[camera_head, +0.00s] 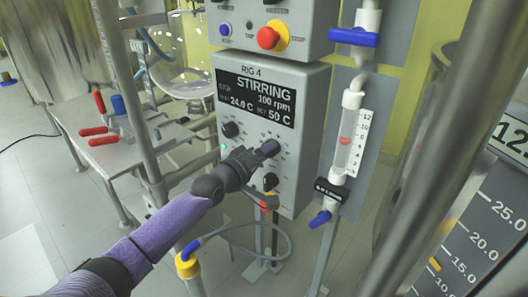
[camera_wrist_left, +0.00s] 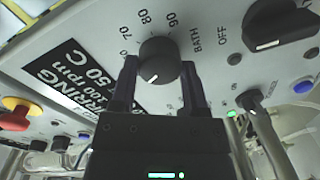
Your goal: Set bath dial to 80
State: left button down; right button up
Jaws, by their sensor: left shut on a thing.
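The bath dial (camera_wrist_left: 158,60) is a round black knob with a short white pointer mark, seen in the left wrist view. Its scale shows 70, 80 and 90 around its upper side, with BATH beside it. The white mark sits on the knob's lower side, away from the 80. My left gripper (camera_wrist_left: 160,72) is shut on the dial, one finger on each side. In the head view my left gripper (camera_head: 266,150) meets the panel and covers the dial. The display (camera_head: 257,96) reads STIRRING, 100 rpm, 24.0 C and SET 50 C. My right gripper is not in view.
A black switch (camera_wrist_left: 282,22) marked OFF is close to the dial. A red stop button (camera_head: 268,38) is above the display. A flowmeter tube (camera_head: 347,130) stands right of the panel. Metal posts flank the rig, and a table with red-handled things (camera_head: 100,103) is at left.

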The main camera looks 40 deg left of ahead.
pick_arm(q)
jog(key=shift+a+f+m+t+p, duration=0.15)
jog(key=shift+m+p, duration=0.6)
jog(key=shift+m, duration=3.25)
jog(key=shift+d+m+t+p, duration=0.15)
jog(key=shift+m+p, duration=0.6)
jog(key=shift+m, duration=3.25)
jog(key=shift+a+f+m+t+p, duration=0.15)
jog(key=shift+m+p, duration=0.6)
jog(key=shift+m, duration=3.25)
jog(key=shift+r, duration=0.1)
jog(key=shift+c, duration=0.4)
grip_release()
